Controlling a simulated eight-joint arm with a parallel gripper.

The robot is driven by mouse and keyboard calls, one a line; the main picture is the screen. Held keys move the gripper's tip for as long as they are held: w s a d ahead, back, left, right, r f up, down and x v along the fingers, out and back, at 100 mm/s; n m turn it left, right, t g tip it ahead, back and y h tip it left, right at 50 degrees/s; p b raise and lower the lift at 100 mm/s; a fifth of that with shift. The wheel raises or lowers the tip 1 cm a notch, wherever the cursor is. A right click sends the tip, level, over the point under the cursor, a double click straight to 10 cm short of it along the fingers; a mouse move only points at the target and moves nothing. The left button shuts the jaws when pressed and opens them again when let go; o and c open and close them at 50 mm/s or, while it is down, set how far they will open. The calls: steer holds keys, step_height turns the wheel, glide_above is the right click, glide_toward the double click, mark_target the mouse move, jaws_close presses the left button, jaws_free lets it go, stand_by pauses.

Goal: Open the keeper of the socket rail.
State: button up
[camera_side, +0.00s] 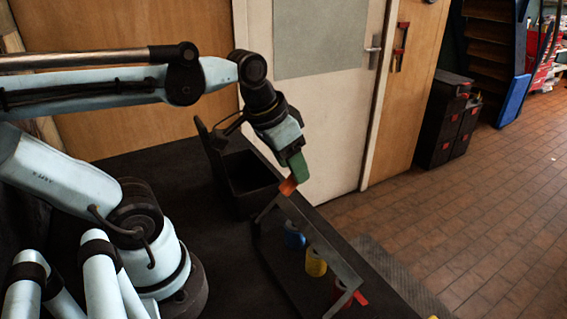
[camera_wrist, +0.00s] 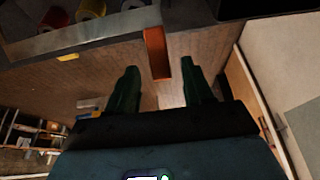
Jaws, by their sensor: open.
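The socket rail holds a blue piece (camera_side: 294,236), a yellow piece (camera_side: 315,262) and a red piece (camera_side: 341,292) in a row. A grey bar (camera_side: 318,236) runs along above them, and it also shows in the wrist view (camera_wrist: 85,36). An orange-red tab (camera_side: 288,186) stands at the bar's far end. My gripper (camera_side: 293,172) is open, with green fingers, at this tab. In the wrist view the tab (camera_wrist: 156,52) reaches between my two fingertips (camera_wrist: 160,66), with gaps showing on both sides. Whether a finger touches it I cannot tell.
A dark open bin (camera_side: 250,180) stands on the black bench behind the rail, close to my gripper. A small red tab (camera_side: 360,298) is by the bar's near end. A door (camera_side: 335,110) and tiled floor (camera_side: 430,210) lie beyond the bench.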

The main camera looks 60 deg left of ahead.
steer(key=shift+x, duration=1.6)
steer(key=shift+f, duration=0.1)
jaws_close()
